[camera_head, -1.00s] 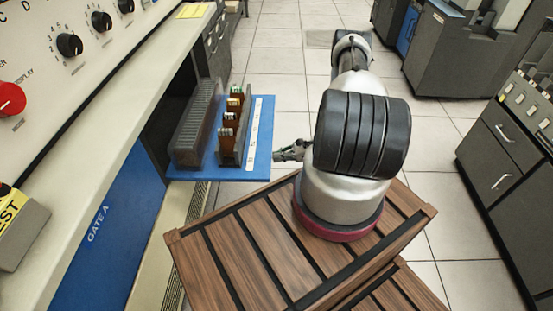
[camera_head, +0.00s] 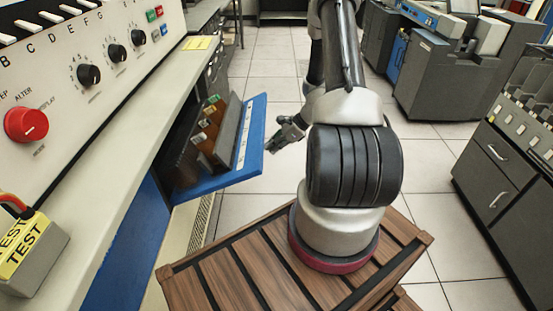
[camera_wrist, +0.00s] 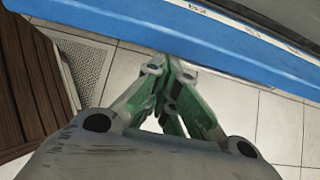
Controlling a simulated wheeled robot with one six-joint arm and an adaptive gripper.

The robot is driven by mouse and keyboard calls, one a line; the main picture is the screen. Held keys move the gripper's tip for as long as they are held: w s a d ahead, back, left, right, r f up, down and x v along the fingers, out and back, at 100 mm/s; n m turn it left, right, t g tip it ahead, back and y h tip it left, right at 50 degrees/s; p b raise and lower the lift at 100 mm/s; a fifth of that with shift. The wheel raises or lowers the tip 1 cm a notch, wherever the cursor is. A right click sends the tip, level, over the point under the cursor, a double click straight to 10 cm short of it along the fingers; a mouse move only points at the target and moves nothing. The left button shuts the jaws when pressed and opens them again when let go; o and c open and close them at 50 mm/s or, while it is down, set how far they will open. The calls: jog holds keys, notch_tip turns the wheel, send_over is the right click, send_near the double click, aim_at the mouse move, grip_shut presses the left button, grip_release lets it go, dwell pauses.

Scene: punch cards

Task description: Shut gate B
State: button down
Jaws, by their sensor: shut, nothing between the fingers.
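Gate B (camera_head: 255,138) is a blue panel standing partly open from the cabinet under the counter. It is tilted, with its outer edge raised, and carries dark racks of circuit cards (camera_head: 210,120) on its inner face. A white label strip runs along it. My gripper (camera_head: 276,146) is shut and empty, just right of the gate's outer side. In the wrist view the green fingertips (camera_wrist: 172,62) meet at the lower edge of the blue panel (camera_wrist: 215,48); I cannot tell whether they touch it.
A lower blue panel (camera_head: 130,245) shows beneath the counter (camera_head: 120,150). A TEST box (camera_head: 35,255) sits at the counter's left end. Grey cabinets (camera_head: 510,180) stand at the right. Tiled floor (camera_head: 275,72) is clear behind the gate.

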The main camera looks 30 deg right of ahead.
jog(key=w+a+r+g+h, duration=0.1)
jog(key=w+a+r, duration=0.4)
jog(key=a+r, duration=0.3)
jog(key=w+a+r+g+h, duration=0.1)
jog(key=w+a+r, duration=0.5)
jog(key=r, duration=0.7)
jog(key=shift+a+r+h, duration=0.15)
jog(key=shift+a+h, duration=0.35)
jog(key=shift+a, duration=0.75)
jog(key=shift+w, duration=0.1)
